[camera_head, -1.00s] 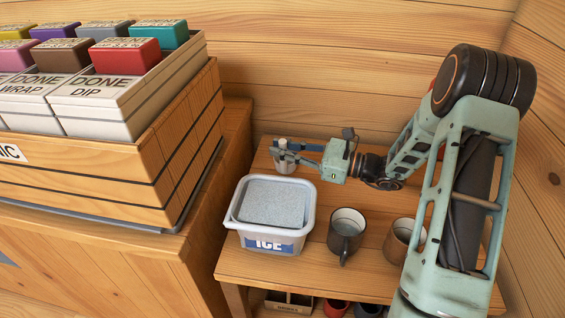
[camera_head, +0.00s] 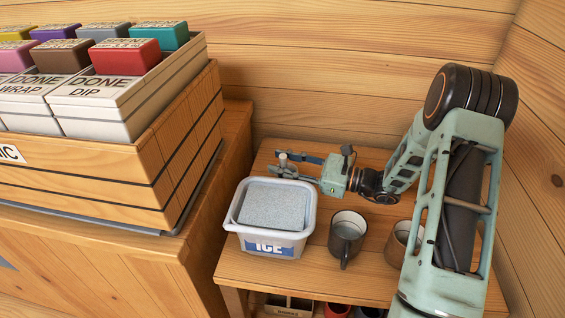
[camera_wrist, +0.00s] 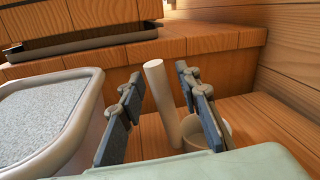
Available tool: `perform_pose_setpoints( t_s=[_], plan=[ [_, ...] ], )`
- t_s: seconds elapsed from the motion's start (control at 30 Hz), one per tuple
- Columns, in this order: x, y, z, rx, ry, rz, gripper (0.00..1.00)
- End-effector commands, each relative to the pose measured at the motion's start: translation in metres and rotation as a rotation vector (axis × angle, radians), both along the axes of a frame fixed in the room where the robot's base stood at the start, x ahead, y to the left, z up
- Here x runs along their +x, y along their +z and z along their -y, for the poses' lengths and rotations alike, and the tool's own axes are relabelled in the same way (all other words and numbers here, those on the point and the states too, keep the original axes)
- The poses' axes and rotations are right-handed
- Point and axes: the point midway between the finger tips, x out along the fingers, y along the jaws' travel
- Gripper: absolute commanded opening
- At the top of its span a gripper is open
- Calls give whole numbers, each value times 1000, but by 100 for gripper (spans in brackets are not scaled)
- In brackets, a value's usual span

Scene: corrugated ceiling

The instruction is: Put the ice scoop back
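The ice scoop shows as a pale, round upright handle (camera_wrist: 163,95) in the wrist view, with a light cup-like part (camera_wrist: 205,131) at its foot. Whether that part is the scoop's bowl or a separate holder I cannot tell. In the head view the handle top (camera_head: 283,159) shows at the table's back left, its lower part hidden by a finger. My gripper (camera_head: 274,161) is open around the handle; in the wrist view its fingers (camera_wrist: 158,80) stand either side, with a clear gap on the left. The white ice tub (camera_head: 240,246), labelled ICE, stands in front, filled with grey ice.
A dark mug (camera_head: 345,240) and a brown mug (camera_head: 398,246) stand right of the tub on the small wooden table (camera_head: 300,274). A higher wooden counter (camera_head: 238,130) with a crate (camera_head: 190,150) of boxes borders the left. Plank walls close the back and right.

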Motion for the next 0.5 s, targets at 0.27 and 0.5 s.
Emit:
perform_pose_setpoints(
  t_s=[0.27,0.5],
  plan=[
    [-2,3,9,0,-3,0,31],
    [-21,3,56,0,-5,0,31]
  ],
)
